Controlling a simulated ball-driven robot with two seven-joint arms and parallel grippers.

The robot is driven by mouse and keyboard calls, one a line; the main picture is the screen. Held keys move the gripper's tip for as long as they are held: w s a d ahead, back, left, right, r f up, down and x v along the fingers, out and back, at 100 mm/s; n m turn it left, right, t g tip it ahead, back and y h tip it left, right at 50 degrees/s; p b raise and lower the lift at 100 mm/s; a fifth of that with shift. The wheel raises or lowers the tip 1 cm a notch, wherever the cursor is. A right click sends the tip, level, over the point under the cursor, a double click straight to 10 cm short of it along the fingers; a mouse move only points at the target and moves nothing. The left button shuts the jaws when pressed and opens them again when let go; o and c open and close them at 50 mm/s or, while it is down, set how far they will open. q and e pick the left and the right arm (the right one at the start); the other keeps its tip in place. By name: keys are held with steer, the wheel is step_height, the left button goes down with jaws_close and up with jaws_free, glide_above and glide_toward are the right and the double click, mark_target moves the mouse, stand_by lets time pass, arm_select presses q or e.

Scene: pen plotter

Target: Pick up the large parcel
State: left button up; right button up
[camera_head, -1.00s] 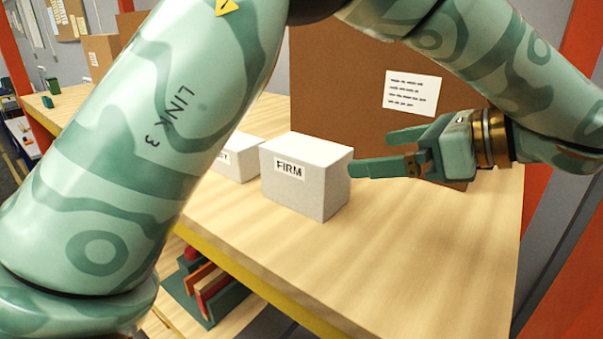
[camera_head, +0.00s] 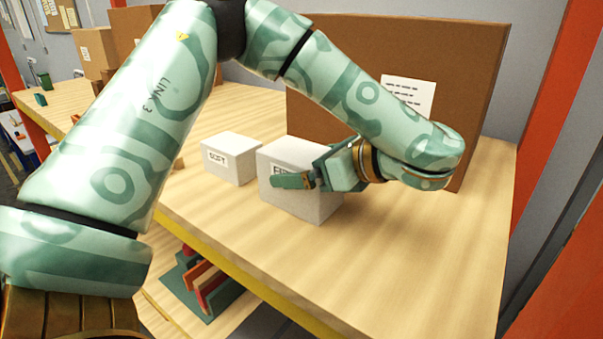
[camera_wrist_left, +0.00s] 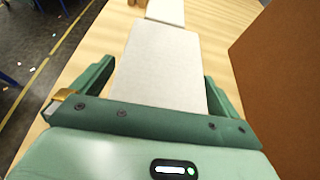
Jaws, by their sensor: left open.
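A large brown cardboard parcel (camera_head: 460,75) with a white printed label stands upright at the back of the wooden table. Its face fills the right side of the left wrist view (camera_wrist_left: 285,80). A white box marked FIRM (camera_head: 312,208) stands in front of it. My left gripper (camera_head: 300,172) is open at the FIRM box, one finger across the labelled front; the other finger is mostly hidden. In the left wrist view the fingers (camera_wrist_left: 158,70) lie on either side of the white box, with slight gaps. Contact cannot be told. My right gripper is not in view.
A white box marked SOFT (camera_head: 230,158) stands left of the FIRM box. More brown boxes (camera_head: 97,50) stand at the far left. The table (camera_head: 420,245) is clear at the front right. Red uprights (camera_head: 565,90) bound the right side. Coloured items (camera_head: 205,280) sit on a lower shelf.

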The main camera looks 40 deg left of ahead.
arm_select(q)
steer(key=shift+d, duration=0.2)
steer(key=c, duration=1.3)
steer(key=shift+r, duration=0.1)
